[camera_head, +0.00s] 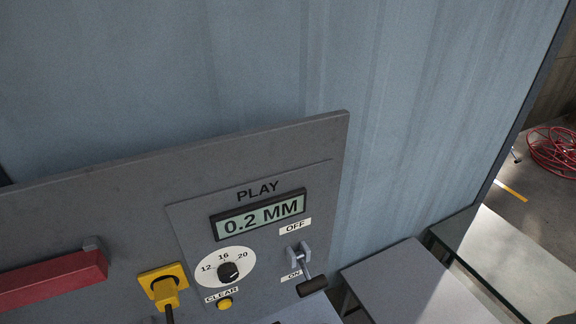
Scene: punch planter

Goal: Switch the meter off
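The meter (255,240) is a grey panel marked PLAY, with a lit display (262,214) reading 0.2 MM. Its lever switch (303,262) sits at the panel's right side, between an OFF label (295,227) above and an ON label (293,275) below. The lever's dark handle (312,286) points down and outward, at the ON end. A round dial (229,270) marked 12, 16 and 20 and a yellow CLEAR button (225,303) sit left of the switch. Neither of my grippers is in view.
A yellow plug (164,290) with a dark cable is in the panel left of the dial. A red bar (52,282) sticks out at the far left. A grey table (415,285) stands to the right. A red reel (553,152) lies on the floor beyond.

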